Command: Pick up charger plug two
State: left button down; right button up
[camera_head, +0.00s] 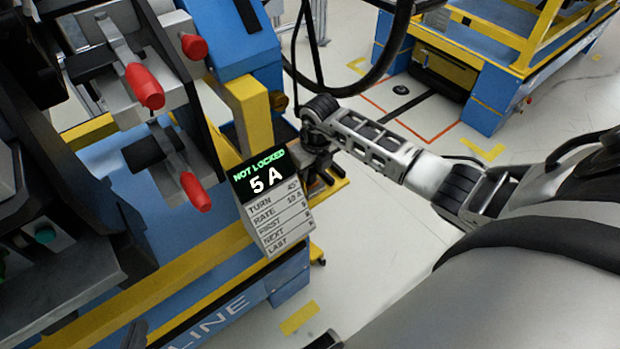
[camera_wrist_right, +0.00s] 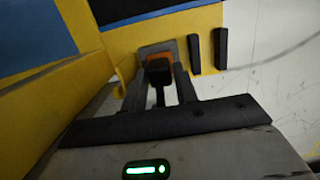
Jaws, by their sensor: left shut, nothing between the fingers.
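In the right wrist view, a small black plug (camera_wrist_right: 158,72) sits in front of an orange and grey socket-like piece on a yellow panel. A dark stem runs from it towards the gripper. The two fingers of my right gripper (camera_wrist_right: 160,85) stand on either side of it; whether they touch it cannot be made out. In the head view my right arm reaches in from the right, and its dark wrist end (camera_head: 318,142) is beside the yellow post. My left gripper cannot be made out.
A display box (camera_head: 275,207) reads NOT LOCKED and 5 A. Red-tipped handles (camera_head: 145,86) stand on the machine at left. A yellow post (camera_head: 252,115) rises close to my right wrist. Two black bars (camera_wrist_right: 207,50) are right of the plug. Another blue and yellow bench (camera_head: 487,105) stands behind.

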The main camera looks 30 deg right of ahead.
jog(key=shift+w+f, duration=0.2)
jog(key=shift+f, duration=0.55)
grip_shut()
jog(key=shift+r, duration=0.15)
